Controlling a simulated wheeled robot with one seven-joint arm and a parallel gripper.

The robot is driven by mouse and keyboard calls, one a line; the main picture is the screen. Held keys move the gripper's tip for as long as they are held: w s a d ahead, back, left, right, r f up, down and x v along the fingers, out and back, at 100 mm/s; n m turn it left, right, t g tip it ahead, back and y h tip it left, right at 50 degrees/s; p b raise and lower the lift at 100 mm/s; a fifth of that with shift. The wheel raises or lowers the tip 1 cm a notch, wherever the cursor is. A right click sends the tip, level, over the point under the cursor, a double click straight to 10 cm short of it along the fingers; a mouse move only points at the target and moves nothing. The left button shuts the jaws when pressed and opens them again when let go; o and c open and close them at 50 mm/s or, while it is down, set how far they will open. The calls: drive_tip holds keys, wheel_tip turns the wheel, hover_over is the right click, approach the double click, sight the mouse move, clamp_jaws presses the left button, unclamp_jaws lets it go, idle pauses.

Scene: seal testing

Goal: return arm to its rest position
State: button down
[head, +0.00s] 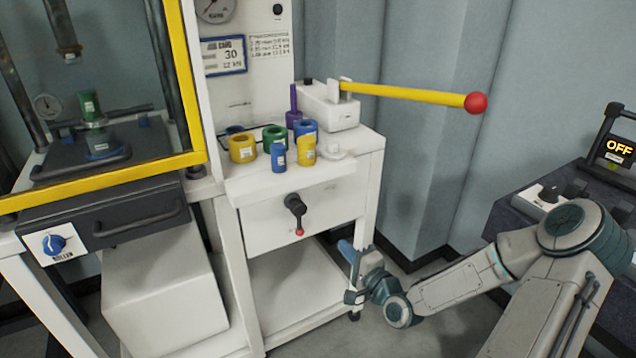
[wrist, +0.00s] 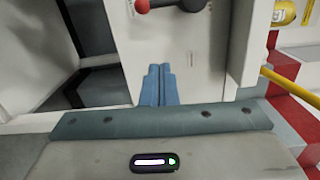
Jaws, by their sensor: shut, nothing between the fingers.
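My gripper (head: 346,250) is at the end of my arm, low in front of the right leg of the white bench in the head view. Its blue fingers point up and to the left. In the wrist view, the two blue fingers of my gripper (wrist: 158,84) lie side by side, shut and empty. The arm (head: 455,285) reaches in from the lower right, bent at the elbow. The red-tipped drawer lever (head: 297,212) is to the upper left of my gripper and apart from it.
The white bench (head: 350,150) holds several coloured rings and cylinders. A yellow lever with a red ball (head: 475,103) sticks out to the right above my arm. A yellow-framed press guard (head: 90,183) stands left. A dark console (head: 520,205) with an OFF display is at right.

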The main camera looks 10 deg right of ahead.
drive_tip(key=s+r+n+g+h+p, duration=0.3)
drive_tip(key=s+r+n+g+p, duration=0.3)
drive_tip(key=s+r, duration=0.7)
drive_tip(key=s+r+n+g+h+p, duration=0.4)
drive_tip(key=s+r+n+g+p, duration=0.3)
drive_tip(key=s+r+p, duration=0.3)
drive_tip(key=s+a+r, duration=0.1)
drive_tip(key=s+r, duration=0.2)
drive_tip(key=r, duration=0.3)
drive_tip(key=shift+r+n+g+p, duration=0.3)
